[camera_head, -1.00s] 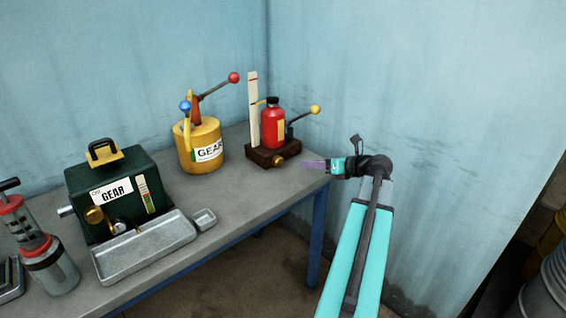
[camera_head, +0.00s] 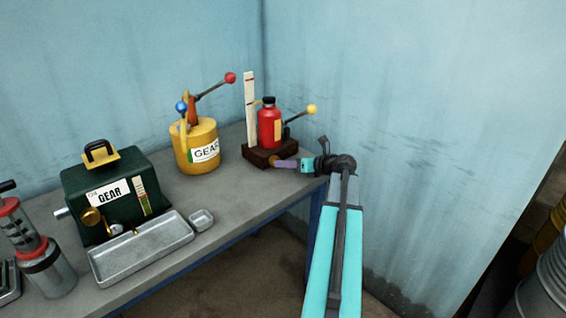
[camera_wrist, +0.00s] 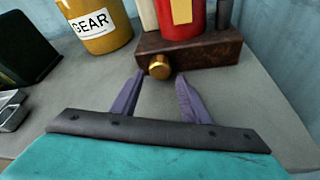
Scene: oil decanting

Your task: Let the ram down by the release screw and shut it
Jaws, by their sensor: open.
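The red bottle jack (camera_head: 269,127) with a dark cap stands on a dark brown base block (camera_head: 258,156) at the bench's far right corner. Its lever with a yellow ball (camera_head: 312,109) points up to the right. The brass release screw (camera_wrist: 159,66) sticks out of the block's front face in the wrist view. My gripper (camera_wrist: 157,80) is open and empty, its purple fingers pointing at the screw. The screw appears between and just beyond the fingertips; I cannot tell whether they touch it.
A yellow GEAR can (camera_head: 197,150) with a lever pump stands left of the jack. The blue wall (camera_head: 420,120) is close behind and right.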

